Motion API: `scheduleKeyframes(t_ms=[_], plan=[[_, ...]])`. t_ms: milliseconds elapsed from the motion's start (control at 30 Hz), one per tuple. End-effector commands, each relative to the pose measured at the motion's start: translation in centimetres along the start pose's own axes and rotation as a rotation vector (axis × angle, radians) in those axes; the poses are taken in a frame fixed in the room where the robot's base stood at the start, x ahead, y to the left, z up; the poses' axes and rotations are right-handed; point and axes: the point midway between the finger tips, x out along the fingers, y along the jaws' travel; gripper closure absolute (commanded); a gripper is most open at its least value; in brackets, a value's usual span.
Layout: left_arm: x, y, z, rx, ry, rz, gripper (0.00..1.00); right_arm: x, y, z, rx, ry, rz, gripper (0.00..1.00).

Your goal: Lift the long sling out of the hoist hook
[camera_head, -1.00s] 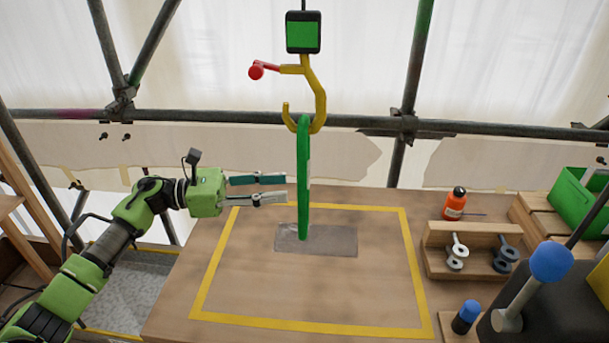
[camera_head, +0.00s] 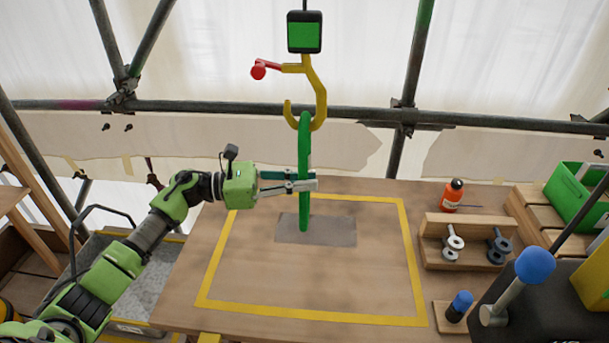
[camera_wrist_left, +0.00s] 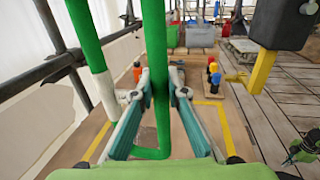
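The long green sling (camera_head: 304,210) hangs as a narrow upright loop from the yellow hoist hook (camera_head: 321,95), its top in the hook's bend. Its lower end is over the grey patch on the table. My left gripper (camera_head: 305,181) reaches in from the left, fingers around the sling below mid-height. In the left wrist view, the sling (camera_wrist_left: 154,40) passes between the converging fingertips (camera_wrist_left: 161,88), which look closed against it. A red-knobbed lever (camera_head: 259,70) sticks out left of the hook.
A yellow outline frames the wooden table (camera_head: 250,290). At right are a wooden rack (camera_head: 465,255) with shackles, an orange bottle (camera_head: 453,194), a green bin (camera_head: 575,190) and a blue-knobbed lever (camera_head: 535,265). A scaffold pipe (camera_head: 220,107) runs behind the hook.

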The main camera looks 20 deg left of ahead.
Motion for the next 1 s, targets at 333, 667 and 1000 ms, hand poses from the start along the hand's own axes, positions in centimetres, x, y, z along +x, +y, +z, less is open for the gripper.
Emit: scheduleKeyframes(t_ms=[333,667,1000], plan=[[0.0,0.0,0.1,0.001,-0.001,0.0,1.0,0.0,0.0,-0.2,0.0,0.003,0.0,1.0],[0.0,0.0,3.1,0.007,-0.001,-0.001,1.0,1.1,0.0,-0.3,0.0,0.006,0.001,1.0],[-2.7,0.1,6.5,-0.001,0.004,0.003,1.0,3.3,0.0,-0.2,0.001,0.007,0.0,1.0]])
